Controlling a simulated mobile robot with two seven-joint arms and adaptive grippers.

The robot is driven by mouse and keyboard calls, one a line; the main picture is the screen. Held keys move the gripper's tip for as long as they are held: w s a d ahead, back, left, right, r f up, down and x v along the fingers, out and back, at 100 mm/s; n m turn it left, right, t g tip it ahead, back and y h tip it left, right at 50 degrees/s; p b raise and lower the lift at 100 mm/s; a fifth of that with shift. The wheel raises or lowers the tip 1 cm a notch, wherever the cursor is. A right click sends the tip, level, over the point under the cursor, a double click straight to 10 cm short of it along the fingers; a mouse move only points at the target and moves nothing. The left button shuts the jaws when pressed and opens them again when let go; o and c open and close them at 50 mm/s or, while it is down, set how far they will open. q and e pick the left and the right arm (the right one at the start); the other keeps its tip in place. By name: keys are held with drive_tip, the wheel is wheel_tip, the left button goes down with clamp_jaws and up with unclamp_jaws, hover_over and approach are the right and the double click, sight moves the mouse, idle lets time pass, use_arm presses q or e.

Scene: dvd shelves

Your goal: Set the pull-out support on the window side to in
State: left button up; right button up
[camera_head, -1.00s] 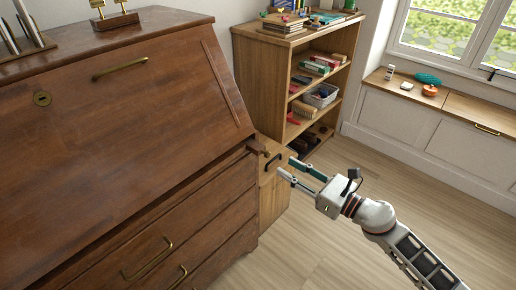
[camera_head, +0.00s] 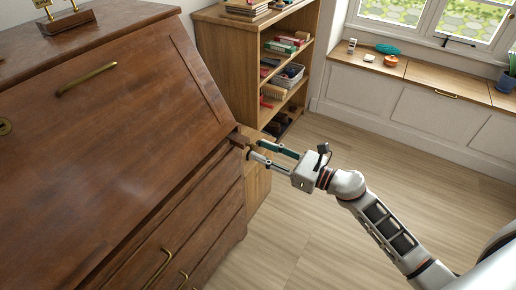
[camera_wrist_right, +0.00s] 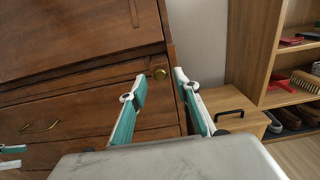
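The pull-out support (camera_head: 239,139) on the window side is a short dark wooden piece that sticks out at the right edge of the desk (camera_head: 110,140), beside the shut slanted lid. In the right wrist view a small brass knob (camera_wrist_right: 160,74) shows on its end. My right gripper (camera_head: 254,149) is in front of this end, fingers pointing at it. In the right wrist view its fingers (camera_wrist_right: 160,80) are apart, with the knob seen between them; I cannot tell whether they touch it. A teal and white piece at the lower left there looks like my left gripper (camera_wrist_right: 10,156); its opening is unclear.
A low wooden cabinet (camera_wrist_right: 228,100) with a black handle stands just right of the desk. Behind it is an open bookshelf (camera_head: 230,45). A window bench (camera_head: 400,105) runs along the far wall. The floor (camera_head: 330,215) between is clear.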

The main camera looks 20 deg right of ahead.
sight(245, 140)
drive_tip(key=shift+x, duration=1.15)
use_arm(q)
drive_tip(key=shift+s+a+f, duration=0.1)
drive_tip(key=shift+f, duration=0.1)
use_arm(e)
clamp_jaws()
drive_tip(key=x, duration=0.4)
drive_tip(key=shift+w+a, duration=0.2)
drive_tip(key=shift+w, duration=0.05)
use_arm(q)
drive_tip(key=shift+w+r, duration=0.3)
use_arm(e)
drive_tip(key=shift+r, duration=0.1)
use_arm(q)
drive_tip(key=shift+s, duration=0.1)
